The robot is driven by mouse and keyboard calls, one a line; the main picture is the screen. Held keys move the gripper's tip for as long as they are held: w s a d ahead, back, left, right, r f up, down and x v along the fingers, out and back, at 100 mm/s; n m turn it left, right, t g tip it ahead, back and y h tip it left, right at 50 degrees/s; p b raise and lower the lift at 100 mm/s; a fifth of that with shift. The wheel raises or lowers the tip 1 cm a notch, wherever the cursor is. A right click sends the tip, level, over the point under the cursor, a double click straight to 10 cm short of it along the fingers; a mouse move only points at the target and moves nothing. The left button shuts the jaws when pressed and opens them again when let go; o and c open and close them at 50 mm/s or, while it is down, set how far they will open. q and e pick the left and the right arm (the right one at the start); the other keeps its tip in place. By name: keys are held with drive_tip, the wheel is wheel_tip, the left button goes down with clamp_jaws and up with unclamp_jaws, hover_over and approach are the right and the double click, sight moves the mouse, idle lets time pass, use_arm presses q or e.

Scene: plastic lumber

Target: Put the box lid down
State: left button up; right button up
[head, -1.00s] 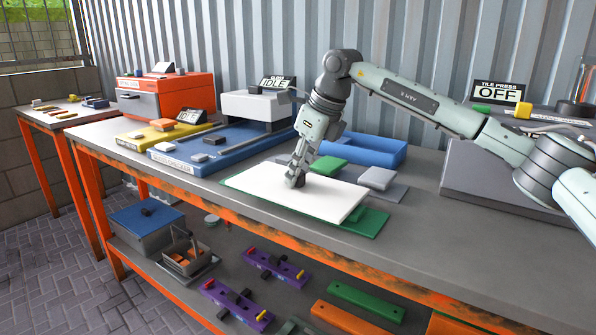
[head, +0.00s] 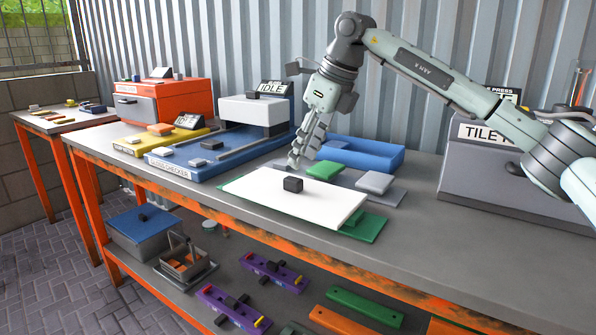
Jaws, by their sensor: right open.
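A white flat slab with a dark knob (head: 292,184) on top, which looks like the box lid (head: 325,204), lies flat on a green mat (head: 366,228) on the workbench. My right gripper (head: 293,163) is open and empty. It is above and just behind the dark knob in the picture, apart from it. My left gripper is not in view.
A blue open tray (head: 360,153), a green block (head: 326,170) and a grey block (head: 374,182) are behind the slab. A blue checker station (head: 200,165) stands to the left. A grey tile press (head: 485,160) stands to the right. The bench's front right is clear.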

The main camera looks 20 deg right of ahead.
drive_tip(key=v, duration=0.5)
drive_tip(key=shift+s+r, duration=0.15)
drive_tip(key=shift+r, duration=0.15)
